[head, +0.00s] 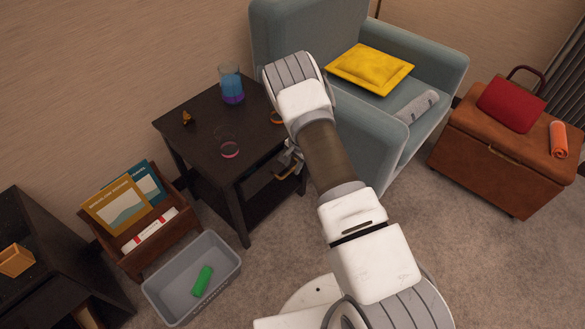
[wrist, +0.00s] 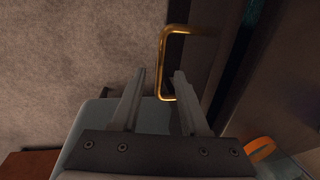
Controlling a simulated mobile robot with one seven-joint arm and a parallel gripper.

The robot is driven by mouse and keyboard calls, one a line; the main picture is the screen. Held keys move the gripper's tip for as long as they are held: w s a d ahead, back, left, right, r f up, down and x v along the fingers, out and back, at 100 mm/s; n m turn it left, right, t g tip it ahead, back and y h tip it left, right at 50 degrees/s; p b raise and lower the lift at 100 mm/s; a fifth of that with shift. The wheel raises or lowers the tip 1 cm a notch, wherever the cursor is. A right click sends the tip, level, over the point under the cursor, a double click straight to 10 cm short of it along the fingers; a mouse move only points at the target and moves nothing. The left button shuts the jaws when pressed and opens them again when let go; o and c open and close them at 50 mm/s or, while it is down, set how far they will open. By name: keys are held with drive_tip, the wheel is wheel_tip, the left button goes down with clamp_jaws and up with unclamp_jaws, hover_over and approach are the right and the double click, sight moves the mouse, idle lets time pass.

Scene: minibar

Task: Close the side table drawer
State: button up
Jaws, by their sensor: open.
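The dark side table (head: 190,140) stands left of the blue armchair in the head view. Its drawer (head: 258,181) is on the side facing my arm, and my arm and gripper partly cover it. I cannot tell how far the drawer stands out. My gripper (head: 292,160) is at the drawer front, by the gold handle (head: 286,174). In the wrist view my gripper (wrist: 160,75) is open, with its two fingers apart. The gold loop handle (wrist: 163,62) lies at the fingertips, its near end between them, close to the right finger. Contact cannot be told.
The armchair (head: 365,135) stands close on the right. A grey bin (head: 165,290) and magazine rack (head: 160,235) stand left.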

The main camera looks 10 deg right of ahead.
drive_tip(key=shift+w+f, duration=0.1)
drive_tip(key=shift+f, duration=0.35)
drive_tip(key=shift+c, duration=0.2)
clamp_jaws()
idle(1.0)
